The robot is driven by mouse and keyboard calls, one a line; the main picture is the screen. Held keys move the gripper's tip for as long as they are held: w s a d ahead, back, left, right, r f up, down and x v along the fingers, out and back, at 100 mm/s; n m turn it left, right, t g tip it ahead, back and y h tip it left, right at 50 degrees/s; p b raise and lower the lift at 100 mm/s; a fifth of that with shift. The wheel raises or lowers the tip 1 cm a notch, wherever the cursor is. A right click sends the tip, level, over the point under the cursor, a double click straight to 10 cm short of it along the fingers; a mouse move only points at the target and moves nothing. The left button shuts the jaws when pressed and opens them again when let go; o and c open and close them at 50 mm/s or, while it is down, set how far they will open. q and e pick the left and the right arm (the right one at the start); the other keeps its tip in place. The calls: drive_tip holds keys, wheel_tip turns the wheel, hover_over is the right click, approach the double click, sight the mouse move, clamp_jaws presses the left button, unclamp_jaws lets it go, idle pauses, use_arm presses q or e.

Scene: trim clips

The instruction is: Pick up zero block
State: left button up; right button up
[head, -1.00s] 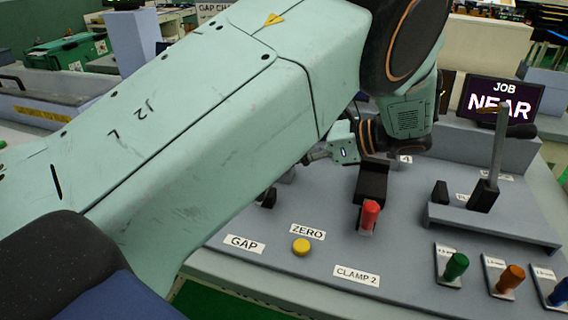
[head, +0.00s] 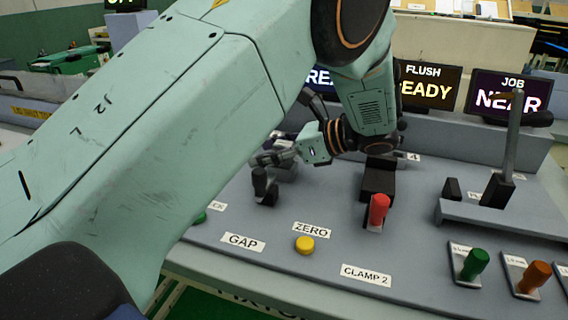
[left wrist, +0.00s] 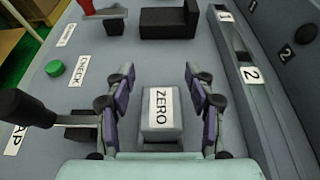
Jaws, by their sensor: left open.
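The zero block (left wrist: 161,130) is a small grey block with a white label reading ZERO on its top. In the left wrist view it stands on the grey panel between the fingers of my left gripper (left wrist: 159,85). The fingers are spread, one on each side, with a gap of panel visible beside the block. In the head view my left gripper (head: 272,157) is low over the back left of the panel, and its fingers are small there. I cannot clearly tell the block from the gripper in that view. My right gripper is not in view.
A black-handled clamp (left wrist: 30,108) stands close left of the gripper, and a black block (left wrist: 168,22) lies beyond. A slotted rail (left wrist: 238,75) runs on the right. In the head view a yellow button (head: 304,245) sits by a ZERO label, with a red-handled clamp (head: 378,210) nearby.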

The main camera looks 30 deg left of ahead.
use_arm(q)
drive_tip(key=shift+a, duration=0.1)
drive_tip(key=shift+c, duration=0.2)
drive_tip(key=shift+c, duration=0.8)
clamp_jaws()
